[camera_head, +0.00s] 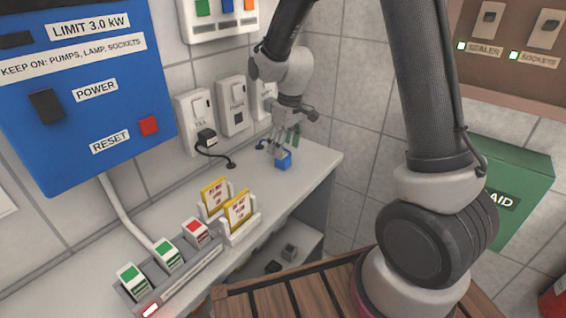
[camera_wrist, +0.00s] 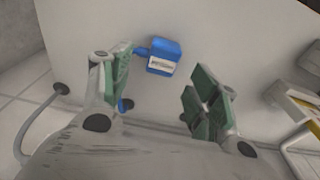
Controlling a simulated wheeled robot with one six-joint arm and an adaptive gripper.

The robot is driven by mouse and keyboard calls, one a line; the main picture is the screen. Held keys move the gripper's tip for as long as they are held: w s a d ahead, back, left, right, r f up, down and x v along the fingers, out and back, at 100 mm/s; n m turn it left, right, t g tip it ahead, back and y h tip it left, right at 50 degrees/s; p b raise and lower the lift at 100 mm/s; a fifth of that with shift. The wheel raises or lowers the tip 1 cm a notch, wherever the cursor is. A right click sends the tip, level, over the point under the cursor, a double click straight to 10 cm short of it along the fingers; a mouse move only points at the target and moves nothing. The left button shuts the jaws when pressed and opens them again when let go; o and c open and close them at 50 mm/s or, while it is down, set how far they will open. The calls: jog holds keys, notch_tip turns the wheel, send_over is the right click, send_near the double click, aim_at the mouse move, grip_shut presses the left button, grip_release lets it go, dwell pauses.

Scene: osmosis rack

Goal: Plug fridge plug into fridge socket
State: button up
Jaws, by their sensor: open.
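A blue plug (camera_head: 283,161) with a white label lies on the counter near its far right end. It also shows in the wrist view (camera_wrist: 164,60), with a short blue lead at its left side. My gripper (camera_head: 283,143) is open and empty, just above the blue plug. In the wrist view the plug lies beyond the gap between the green-padded fingers (camera_wrist: 160,86).
A black plug (camera_head: 207,137) sits in the left wall socket (camera_head: 191,108), its cable running to the counter. Yellow cards stand in a white holder (camera_head: 240,229). A block of coloured switches (camera_head: 166,252) lies in front. The counter (camera_head: 312,160) right of the blue plug is clear.

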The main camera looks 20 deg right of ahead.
aim_at(283, 162)
notch_tip(283, 162, down, 5)
jog(key=shift+a+f, duration=0.1)
jog(key=shift+a, duration=0.05)
dwell(0.4)
jog(key=c, duration=1)
